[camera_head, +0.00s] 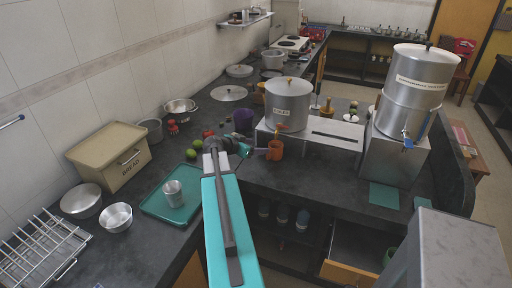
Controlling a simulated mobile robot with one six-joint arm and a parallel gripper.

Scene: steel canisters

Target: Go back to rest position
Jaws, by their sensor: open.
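My arm reaches forward from the bottom middle of the head view over the dark counter. My gripper (246,151) is at its far end, open, close to an orange mug (275,150) on its right. I cannot tell whether they touch. A steel canister with a label and a tap (288,103) stands behind the mug on a steel stand (340,136). A taller steel canister (413,90) with a blue-handled tap stands on a steel box (397,157) at the right.
A teal tray (153,207) holds a steel cup (173,193). Limes (191,154) and a purple cup (243,120) lie near the gripper. A bread bin (107,168), steel bowls (116,217) and a wire rack (36,252) stand left. An open drawer (350,272) juts out below.

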